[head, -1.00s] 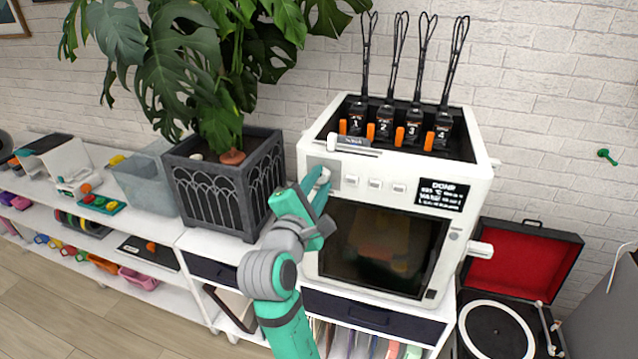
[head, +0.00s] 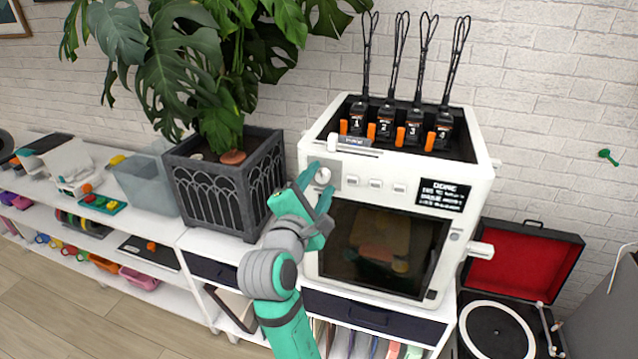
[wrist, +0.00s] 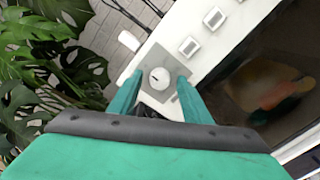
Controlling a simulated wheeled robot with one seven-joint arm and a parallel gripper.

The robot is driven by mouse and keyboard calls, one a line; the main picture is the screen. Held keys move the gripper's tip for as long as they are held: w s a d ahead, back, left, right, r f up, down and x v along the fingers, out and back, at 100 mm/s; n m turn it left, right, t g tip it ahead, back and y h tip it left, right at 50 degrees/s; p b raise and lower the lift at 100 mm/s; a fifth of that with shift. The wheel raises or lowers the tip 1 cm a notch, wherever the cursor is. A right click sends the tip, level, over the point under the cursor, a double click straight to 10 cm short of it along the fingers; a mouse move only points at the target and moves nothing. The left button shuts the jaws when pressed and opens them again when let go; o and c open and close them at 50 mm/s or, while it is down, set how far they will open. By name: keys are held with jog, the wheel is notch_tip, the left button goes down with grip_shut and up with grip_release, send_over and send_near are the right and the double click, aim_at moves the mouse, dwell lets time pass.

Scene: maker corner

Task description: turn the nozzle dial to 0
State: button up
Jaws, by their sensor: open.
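The nozzle dial (head: 323,176) is a round white knob on a grey plate at the upper left of the white printer's front. In the wrist view the dial (wrist: 160,78) sits between my two fingers, with a short dark mark toward its left side. Its scale figures are too small to read. My gripper (head: 320,184) is open, with one teal finger on each side of the dial. I cannot tell whether either finger touches it. The wrist view shows both fingers of my gripper (wrist: 160,88) with gaps beside the dial.
Small square buttons (head: 376,183) lie right of the dial, and a white slider (head: 332,140) lies above it. A display (head: 443,195) and dark window (head: 380,245) fill the front. A grey planter (head: 225,185) with large leaves stands close at left.

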jog(key=shift+s, duration=0.1)
jog(key=v, duration=1)
jog(key=shift+s, duration=0.2)
jog(key=shift+s, duration=0.1)
jog(key=shift+a, duration=0.15)
